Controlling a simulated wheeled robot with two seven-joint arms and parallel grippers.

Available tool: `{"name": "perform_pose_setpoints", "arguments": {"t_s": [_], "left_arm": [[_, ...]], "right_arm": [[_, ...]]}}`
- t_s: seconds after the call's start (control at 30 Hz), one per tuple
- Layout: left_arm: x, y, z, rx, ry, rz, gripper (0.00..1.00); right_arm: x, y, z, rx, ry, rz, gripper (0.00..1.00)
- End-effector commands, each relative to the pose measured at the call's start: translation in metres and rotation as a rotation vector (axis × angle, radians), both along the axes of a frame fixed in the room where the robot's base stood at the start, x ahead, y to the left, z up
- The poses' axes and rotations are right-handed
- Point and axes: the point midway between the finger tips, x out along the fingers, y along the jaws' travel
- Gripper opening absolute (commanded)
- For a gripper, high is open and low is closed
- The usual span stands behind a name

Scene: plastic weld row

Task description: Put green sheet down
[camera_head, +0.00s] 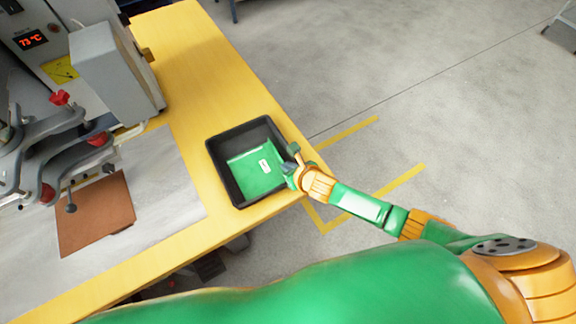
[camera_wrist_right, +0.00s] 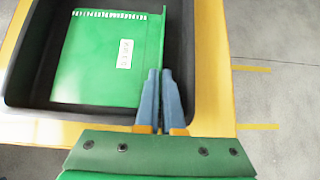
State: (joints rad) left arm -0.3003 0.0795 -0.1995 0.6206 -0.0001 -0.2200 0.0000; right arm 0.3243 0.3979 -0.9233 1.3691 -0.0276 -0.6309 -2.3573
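The green sheet (camera_head: 255,173) lies in the black tray (camera_head: 215,150), with a white label on its face. In the right wrist view the sheet (camera_wrist_right: 95,60) has an upright edge along its right side. My right gripper (camera_head: 291,163) is at the tray's right wall. In the right wrist view its two blue fingers (camera_wrist_right: 160,78) are close together, with the upright edge of the sheet running in between their tips. It looks shut on that edge. The sheet appears to rest on or just above the tray floor; I cannot tell which. My left gripper is not in view.
The tray stands near the right edge of a yellow table (camera_head: 205,70). A machine with a red temperature display (camera_head: 31,40) and clamps with red knobs (camera_head: 60,98) stand at the left. A brown plate (camera_head: 95,213) lies on a grey surface.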

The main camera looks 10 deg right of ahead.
Motion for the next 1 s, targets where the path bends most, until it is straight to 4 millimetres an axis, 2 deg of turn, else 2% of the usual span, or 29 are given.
{"name": "perform_pose_setpoints", "arguments": {"t_s": [0.03,0.17,0.43,0.57,0.83,1.0], "left_arm": [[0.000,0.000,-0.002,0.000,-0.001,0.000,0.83],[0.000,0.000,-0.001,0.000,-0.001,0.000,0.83],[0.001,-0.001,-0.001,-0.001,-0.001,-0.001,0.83],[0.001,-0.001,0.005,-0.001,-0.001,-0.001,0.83],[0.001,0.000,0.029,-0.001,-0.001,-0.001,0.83],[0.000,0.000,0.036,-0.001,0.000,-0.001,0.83]], "right_arm": [[0.000,0.000,-0.002,-0.001,0.000,0.001,0.00],[0.000,0.000,-0.002,0.000,0.000,0.000,0.34],[0.000,0.000,-0.001,0.000,0.000,0.000,0.34],[-0.004,-0.002,0.007,-0.001,0.000,0.000,0.34],[-0.044,-0.013,0.050,-0.001,0.002,0.002,0.34],[-0.070,-0.021,0.075,-0.002,0.000,0.001,0.34]]}}
